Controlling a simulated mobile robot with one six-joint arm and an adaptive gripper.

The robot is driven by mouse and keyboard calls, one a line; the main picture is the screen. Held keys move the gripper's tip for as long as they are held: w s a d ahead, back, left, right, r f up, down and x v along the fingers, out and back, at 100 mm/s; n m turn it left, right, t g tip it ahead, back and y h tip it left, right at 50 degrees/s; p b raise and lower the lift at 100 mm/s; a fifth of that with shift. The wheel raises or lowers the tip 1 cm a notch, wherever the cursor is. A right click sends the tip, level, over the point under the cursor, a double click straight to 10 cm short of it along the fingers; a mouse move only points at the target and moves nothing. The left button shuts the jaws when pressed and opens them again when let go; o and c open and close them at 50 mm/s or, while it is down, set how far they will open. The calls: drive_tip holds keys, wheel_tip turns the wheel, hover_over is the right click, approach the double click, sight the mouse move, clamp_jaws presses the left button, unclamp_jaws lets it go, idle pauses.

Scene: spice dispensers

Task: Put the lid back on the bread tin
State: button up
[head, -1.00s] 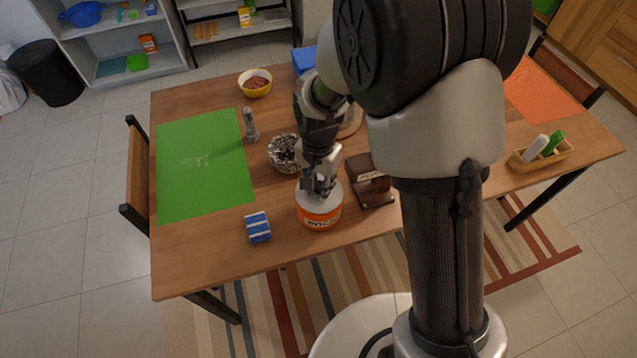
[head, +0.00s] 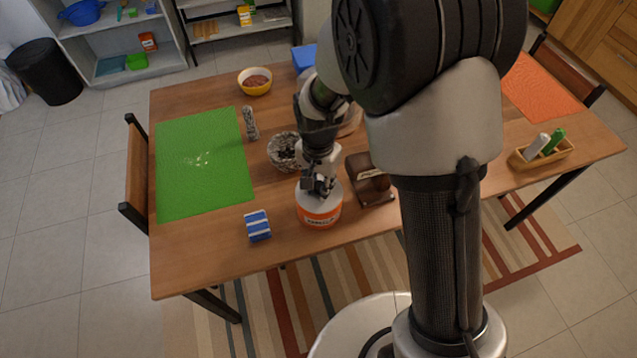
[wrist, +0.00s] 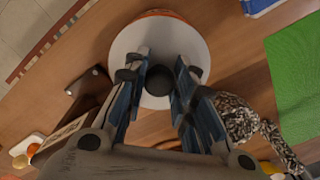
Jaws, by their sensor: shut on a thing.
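The bread tin, a round tin with an orange band (head: 320,214), stands near the front edge of the table. A round white lid (head: 306,201) lies over its top; I cannot tell whether it is fully seated. In the wrist view the white lid (wrist: 190,38) covers nearly all of the tin, with a little orange side (wrist: 150,13) showing at the far edge. My gripper (wrist: 158,82) is shut on the lid's dark knob (wrist: 158,79), one finger on each side. In the head view my gripper (head: 319,188) points down onto the lid and hides the knob.
A brown box (head: 372,183) stands close right of the tin. A blue-striped packet (head: 257,225) lies to the left, and a mottled bowl (head: 282,152) stands behind. A green mat (head: 200,165) covers the table's left.

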sight(319, 186)
drive_tip(key=o, duration=1.1)
drive_tip(key=shift+o, duration=0.2)
wheel_tip(319, 186, up, 12)
drive_tip(key=shift+r, duration=0.1)
idle(0.4)
drive_tip(key=s+d+r+n+t, duration=0.2)
drive_tip(key=s+d+r, duration=0.4)
drive_tip(key=s, duration=0.3)
drive_tip(key=s+d+r+n+t, duration=0.2)
drive_tip(key=s+d+r+n, duration=0.2)
drive_tip(key=s, duration=0.6)
wheel_tip(319, 186, up, 2)
drive_tip(key=d, duration=0.2)
drive_tip(key=shift+s+d+t, duration=0.2)
drive_tip(key=shift+d+t, duration=0.1)
drive_tip(key=shift+d, duration=0.1)
